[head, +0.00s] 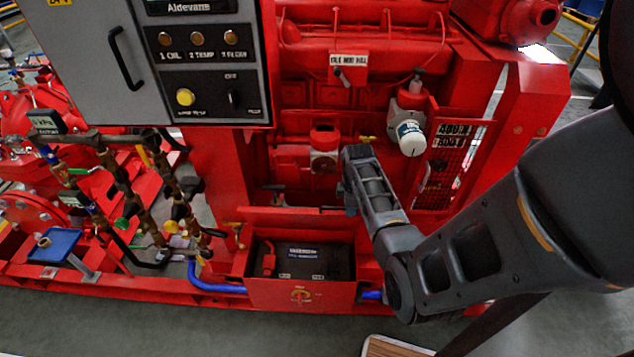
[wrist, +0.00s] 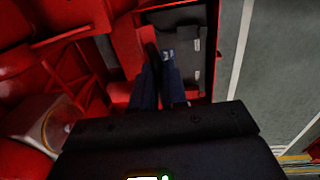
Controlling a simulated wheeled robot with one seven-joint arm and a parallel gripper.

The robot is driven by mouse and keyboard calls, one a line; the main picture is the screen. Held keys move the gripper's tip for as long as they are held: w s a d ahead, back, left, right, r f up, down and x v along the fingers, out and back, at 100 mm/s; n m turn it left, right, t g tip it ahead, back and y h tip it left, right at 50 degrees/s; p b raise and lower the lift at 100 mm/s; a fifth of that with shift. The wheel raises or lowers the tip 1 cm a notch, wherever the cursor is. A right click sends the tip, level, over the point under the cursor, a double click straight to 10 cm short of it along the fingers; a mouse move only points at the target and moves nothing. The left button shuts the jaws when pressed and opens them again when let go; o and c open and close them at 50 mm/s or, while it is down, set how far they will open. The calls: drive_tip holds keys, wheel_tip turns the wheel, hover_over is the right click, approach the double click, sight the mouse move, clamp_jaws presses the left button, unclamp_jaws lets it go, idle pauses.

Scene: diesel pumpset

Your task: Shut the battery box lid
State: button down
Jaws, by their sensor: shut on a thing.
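The battery box (head: 285,293) is a red open-topped box low on the pumpset, with a dark battery (head: 312,258) inside. Its red lid (head: 290,219) stands raised along the back of the box. My gripper (head: 350,208) is at the right end of the raised lid, shut on the lid's edge; the fingertips are partly hidden in the head view. In the wrist view my gripper's two dark fingers (wrist: 160,72) point at the lid (wrist: 126,48), with the battery (wrist: 188,50) in the open box to their right.
A blue hose (head: 215,284) runs left of the box. Red engine parts and a white filter (head: 411,136) stand above. A grey control panel (head: 200,65) overhangs at the upper left. The grey floor (head: 200,335) in front of the box is mostly clear.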

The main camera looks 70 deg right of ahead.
idle(0.4)
drive_tip(key=shift+s+a+f, duration=0.15)
drive_tip(key=shift+a, duration=0.3)
drive_tip(key=shift+s+a+f, duration=0.1)
drive_tip(key=shift+s+a, duration=0.05)
drive_tip(key=shift+a, duration=0.3)
drive_tip(key=c, duration=1.1)
unclamp_jaws()
drive_tip(key=r, duration=0.3)
drive_tip(key=a+r, duration=0.1)
drive_tip(key=r, duration=0.2)
drive_tip(key=a+r, duration=0.1)
drive_tip(key=r, duration=0.2)
drive_tip(key=shift+s, duration=0.25)
drive_tip(key=shift+f, duration=0.1)
